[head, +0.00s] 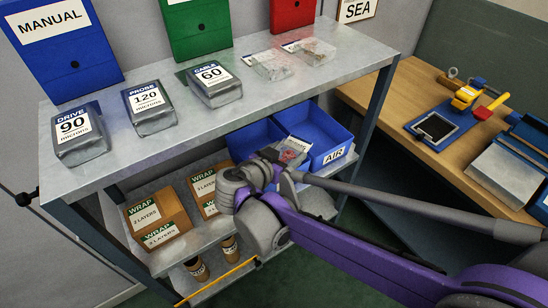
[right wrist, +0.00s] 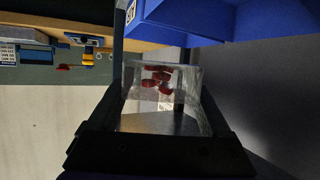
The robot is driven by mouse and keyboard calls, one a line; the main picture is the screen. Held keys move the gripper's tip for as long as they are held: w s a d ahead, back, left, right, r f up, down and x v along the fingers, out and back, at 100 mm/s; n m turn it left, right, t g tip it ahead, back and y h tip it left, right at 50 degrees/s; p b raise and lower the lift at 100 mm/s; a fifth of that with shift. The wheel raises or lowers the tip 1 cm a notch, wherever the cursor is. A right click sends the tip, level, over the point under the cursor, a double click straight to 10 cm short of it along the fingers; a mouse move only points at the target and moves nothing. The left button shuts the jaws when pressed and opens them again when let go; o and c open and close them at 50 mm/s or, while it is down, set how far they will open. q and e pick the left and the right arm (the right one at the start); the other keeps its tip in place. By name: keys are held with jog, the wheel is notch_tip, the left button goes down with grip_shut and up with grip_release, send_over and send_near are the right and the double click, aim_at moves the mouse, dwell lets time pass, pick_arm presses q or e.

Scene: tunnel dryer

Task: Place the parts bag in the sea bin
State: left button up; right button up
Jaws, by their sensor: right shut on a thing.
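My right gripper (head: 280,158) is shut on a clear parts bag (head: 294,148) with red parts inside. In the right wrist view the bag (right wrist: 160,90) sits between the two fingers (right wrist: 168,112). In the head view the bag shows in front of two blue bins; whether it is over or inside one, I cannot tell. The right blue bin (head: 322,128) is labelled AIR. The left blue bin (head: 250,139) is partly behind my gripper and its label is hidden. A SEA sign (head: 357,9) shows at the top right. My left gripper is not in view.
The rack's grey top shelf (head: 215,125) overhangs the bins and holds labelled packs (head: 150,107) and clear bags (head: 270,65). Brown WRAP boxes (head: 157,217) stand on the lower shelf. A rack post (head: 372,115) stands right of the bins, before a wooden bench (head: 400,100).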

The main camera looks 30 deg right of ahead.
jog(key=w, duration=0.6)
notch_tip(320, 180, down, 7)
jog(key=b, duration=0.1)
jog(key=shift+s+a, duration=0.2)
jog(key=shift+a, duration=0.05)
jog(key=shift+f+b, duration=0.5)
jog(key=shift+f, duration=0.1)
jog(key=o, duration=1.5)
jog(key=shift+r, duration=0.15)
